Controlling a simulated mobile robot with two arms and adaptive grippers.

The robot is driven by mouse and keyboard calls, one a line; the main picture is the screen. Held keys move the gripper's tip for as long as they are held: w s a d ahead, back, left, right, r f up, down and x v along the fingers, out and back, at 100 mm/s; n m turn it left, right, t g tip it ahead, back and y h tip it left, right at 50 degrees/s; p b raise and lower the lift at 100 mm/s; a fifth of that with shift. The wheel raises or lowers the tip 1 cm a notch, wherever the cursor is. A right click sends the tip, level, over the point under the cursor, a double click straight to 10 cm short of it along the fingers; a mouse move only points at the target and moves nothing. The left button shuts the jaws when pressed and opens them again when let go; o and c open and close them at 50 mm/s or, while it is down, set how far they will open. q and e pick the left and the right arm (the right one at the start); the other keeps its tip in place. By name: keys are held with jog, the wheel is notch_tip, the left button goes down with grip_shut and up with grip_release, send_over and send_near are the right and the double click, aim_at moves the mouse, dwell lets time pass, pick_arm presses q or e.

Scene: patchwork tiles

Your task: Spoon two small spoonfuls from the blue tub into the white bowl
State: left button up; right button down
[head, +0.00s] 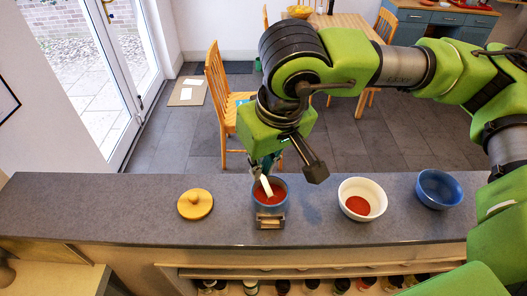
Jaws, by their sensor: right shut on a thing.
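The blue tub (271,207) stands on the grey counter and holds red contents. A pale spoon (266,186) dips into the tub, its lower end against or in the red contents; its tip is hidden. My right gripper (262,170) is just above the tub's back rim, shut on the spoon's upper part. The white bowl (375,190) stands to the right of the tub, with some red contents at its bottom. My left gripper is not in view.
A wooden lid (195,204) with a knob lies left of the tub. A small block-like holder (270,221) sits in front of the tub. An empty-looking blue bowl (438,188) stands right of the white bowl. The counter's left end is clear.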

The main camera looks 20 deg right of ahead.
jog(key=shift+w+a+r+g+h+p, duration=0.15)
jog(key=shift+w+r+g+p, duration=0.4)
jog(key=shift+p, duration=0.75)
jog(key=shift+w+a+r+g+h+p, duration=0.1)
jog(key=shift+w+r+g+h+p, duration=0.1)
jog(key=shift+r+g+p, duration=0.85)
jog(key=shift+w+a+r+g+h+p, duration=0.15)
jog(key=shift+w+r+g+p, duration=0.3)
jog(key=shift+p, duration=1.05)
jog(key=shift+w+g+p, duration=0.4)
jog(key=shift+g+p, duration=0.15)
jog(key=shift+g, duration=0.2)
jog(key=shift+w+a+f+g+h+b, duration=0.1)
jog(key=shift+w+g+h+b, duration=0.1)
jog(key=shift+g+h+b, duration=0.1)
jog(key=shift+w+a+r+g, duration=0.1)
jog(key=shift+w+r+g, duration=0.15)
jog(key=shift+g, duration=0.25)
jog(key=shift+w+r, duration=0.15)
jog(key=shift+r, duration=0.1)
jog(key=shift+w+r+g, duration=0.15)
jog(key=shift+r, duration=0.75)
jog(key=shift+w+r+g, duration=0.15)
jog(key=shift+r, duration=0.7)
